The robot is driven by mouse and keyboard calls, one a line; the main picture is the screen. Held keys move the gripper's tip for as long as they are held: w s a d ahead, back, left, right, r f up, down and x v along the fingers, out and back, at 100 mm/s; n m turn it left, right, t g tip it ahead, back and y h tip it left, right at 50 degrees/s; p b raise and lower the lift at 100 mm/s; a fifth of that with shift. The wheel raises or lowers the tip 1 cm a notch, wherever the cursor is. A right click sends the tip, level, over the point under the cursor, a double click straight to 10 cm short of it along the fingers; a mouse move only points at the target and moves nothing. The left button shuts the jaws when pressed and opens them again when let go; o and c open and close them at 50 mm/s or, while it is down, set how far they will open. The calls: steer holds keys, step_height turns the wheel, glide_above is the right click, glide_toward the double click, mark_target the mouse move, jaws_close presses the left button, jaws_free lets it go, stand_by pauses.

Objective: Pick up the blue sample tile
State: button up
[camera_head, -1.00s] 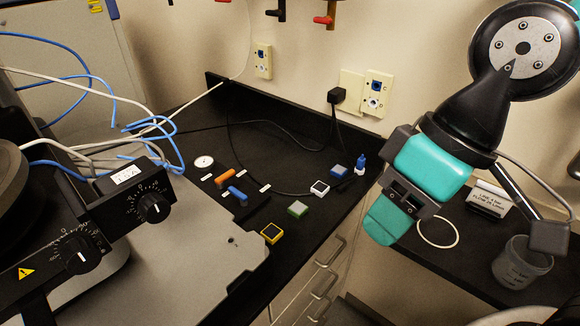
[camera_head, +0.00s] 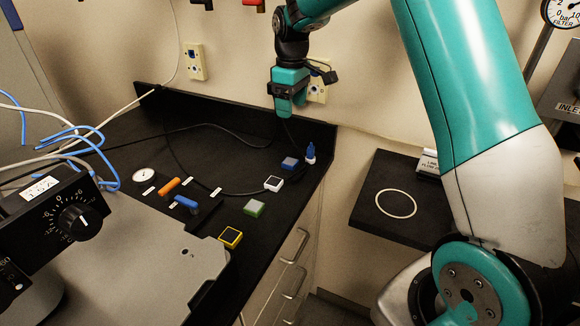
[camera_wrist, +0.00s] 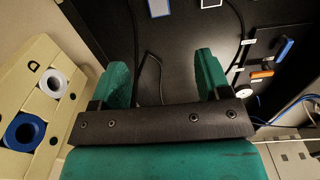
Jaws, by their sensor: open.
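The blue sample tile (camera_head: 289,163) lies on the black bench top, near its front right edge. In the wrist view it shows at the top edge (camera_wrist: 159,7), partly cut off. My gripper (camera_head: 291,112) hangs above the back of the bench by the wall, above and behind the tile. In the wrist view my gripper (camera_wrist: 164,72) is open, with two teal fingers apart and nothing between them.
A small blue-capped bottle (camera_head: 310,154) stands right of the tile, and a white-framed tile (camera_head: 273,183) lies in front of it. Green (camera_head: 254,207) and yellow (camera_head: 231,237) tiles lie nearer. A wall outlet (camera_wrist: 35,110) and black cable are close to my gripper.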

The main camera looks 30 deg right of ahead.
steer(key=p, duration=0.3)
glide_above(290, 162)
step_height(290, 162, down, 12)
steer(key=shift+w+f+p, duration=0.1)
steer(key=shift+f+p, duration=1.1)
steer(key=shift+f, duration=1.45)
steer(key=c, duration=1)
step_height(290, 162, up, 10)
steer(key=b, duration=0.3)
